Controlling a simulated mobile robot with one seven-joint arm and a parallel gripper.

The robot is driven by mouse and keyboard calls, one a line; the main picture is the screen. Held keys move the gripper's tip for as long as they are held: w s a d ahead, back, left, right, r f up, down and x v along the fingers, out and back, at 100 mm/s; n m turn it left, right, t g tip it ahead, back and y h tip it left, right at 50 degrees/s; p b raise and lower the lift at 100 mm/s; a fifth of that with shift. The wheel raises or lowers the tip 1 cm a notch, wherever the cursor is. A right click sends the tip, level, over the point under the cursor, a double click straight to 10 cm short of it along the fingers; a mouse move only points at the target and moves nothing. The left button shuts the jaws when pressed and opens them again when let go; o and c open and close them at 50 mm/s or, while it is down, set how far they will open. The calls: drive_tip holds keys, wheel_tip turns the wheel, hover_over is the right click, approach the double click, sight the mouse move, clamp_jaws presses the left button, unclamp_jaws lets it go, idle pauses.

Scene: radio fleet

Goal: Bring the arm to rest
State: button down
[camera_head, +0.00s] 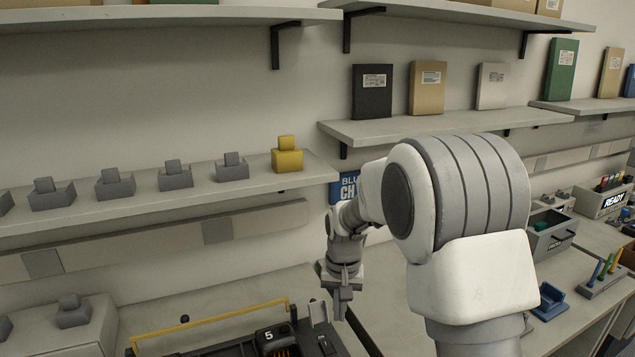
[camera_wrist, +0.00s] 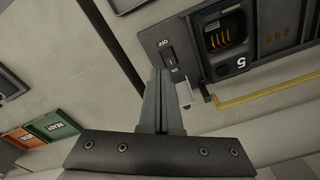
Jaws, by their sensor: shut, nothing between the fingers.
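My arm reaches out over the bench in the head view, its white and grey links filling the right of centre. My gripper (camera_head: 343,296) hangs at its end, pointing down, beside the right end of a dark charging unit (camera_head: 237,345). In the wrist view the fingers of my gripper (camera_wrist: 162,80) are together with nothing between them. Their tips appear close to a black on/off switch (camera_wrist: 169,59) on the unit; I cannot tell whether they touch it. A slot marked 5 (camera_wrist: 228,40) on the unit shows orange contacts and looks empty.
A yellow bar (camera_head: 210,319) runs along the unit's back. Wall shelves (camera_head: 160,210) hold grey blocks and one yellow block (camera_head: 287,157). Binders (camera_head: 372,92) stand on a higher shelf. A blue holder (camera_head: 550,301) stands on the right bench. Green and orange labels (camera_wrist: 56,127) show in the wrist view.

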drive_tip(key=s+d+r+t, duration=0.1)
drive_tip(key=s+d+r, duration=0.2)
drive_tip(key=s+r, duration=0.4)
drive_tip(key=s+d+r+t, duration=0.25)
drive_tip(key=s+r, duration=0.25)
drive_tip(key=r, duration=0.3)
drive_tip(key=s+d+r, duration=0.1)
drive_tip(key=s, duration=0.6)
drive_tip(key=s+d+r+n+t, duration=0.1)
drive_tip(key=s+d+r, duration=0.1)
drive_tip(key=s, duration=0.5)
drive_tip(key=shift+s+d+r, duration=0.15)
drive_tip(key=shift+s+d, duration=0.15)
drive_tip(key=shift+t, duration=0.25)
